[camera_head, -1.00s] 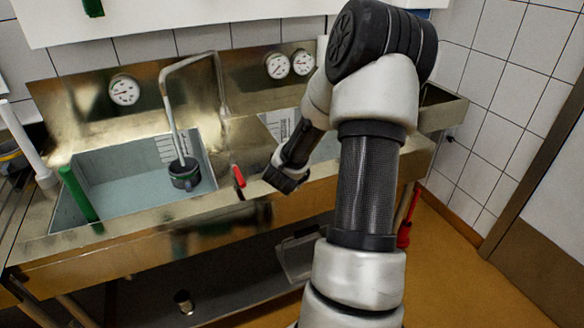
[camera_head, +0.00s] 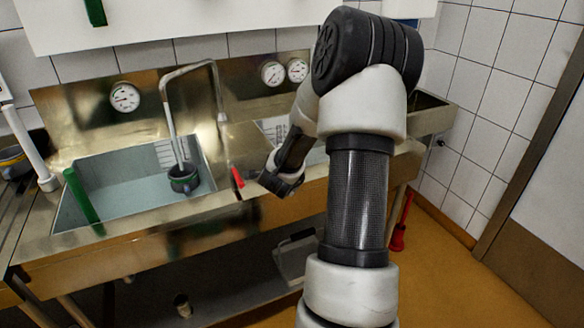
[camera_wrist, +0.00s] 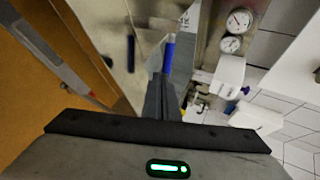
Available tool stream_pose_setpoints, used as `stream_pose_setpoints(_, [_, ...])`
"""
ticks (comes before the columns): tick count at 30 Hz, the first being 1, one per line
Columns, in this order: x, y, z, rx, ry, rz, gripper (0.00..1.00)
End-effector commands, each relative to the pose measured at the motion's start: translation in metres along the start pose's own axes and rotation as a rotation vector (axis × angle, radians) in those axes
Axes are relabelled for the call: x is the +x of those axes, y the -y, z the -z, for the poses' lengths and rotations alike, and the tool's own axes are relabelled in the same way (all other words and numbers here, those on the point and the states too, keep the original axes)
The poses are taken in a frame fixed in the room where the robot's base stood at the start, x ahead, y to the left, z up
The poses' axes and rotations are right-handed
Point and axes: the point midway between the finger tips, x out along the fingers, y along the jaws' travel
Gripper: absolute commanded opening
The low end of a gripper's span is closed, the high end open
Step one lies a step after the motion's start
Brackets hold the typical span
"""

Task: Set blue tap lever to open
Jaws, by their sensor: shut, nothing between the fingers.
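A blue tap lever (camera_wrist: 169,55) stands out near the middle of the wrist view, just beyond the tips of my gripper (camera_wrist: 166,82). My gripper is shut with nothing between its fingers. The fingertips overlap the lower end of the lever in this view; I cannot tell if they touch it. A darker blue bar (camera_wrist: 130,52) shows to its left on the steel, perhaps a reflection. In the head view the blue lever is not visible, with my arm over that part of the sink unit. A red lever (camera_head: 237,178) is at the front edge there.
The steel sink unit (camera_head: 130,250) has a basin with a green bar (camera_head: 84,197) and a dark cup (camera_head: 184,179) under a bent pipe (camera_head: 167,110). Gauges (camera_wrist: 238,20) are on the back panel.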

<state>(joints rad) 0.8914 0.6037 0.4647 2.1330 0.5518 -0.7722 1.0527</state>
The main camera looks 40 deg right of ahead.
Motion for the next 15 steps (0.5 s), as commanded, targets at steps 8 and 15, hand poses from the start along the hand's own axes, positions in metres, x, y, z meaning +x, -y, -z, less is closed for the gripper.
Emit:
stream_pose_setpoints(8, [-0.061, 0.003, 0.003, -0.004, 0.001, 0.003, 0.0])
stream_pose_setpoints(15, [-0.093, 0.002, 0.006, -0.002, 0.0, 0.002, 0.0])
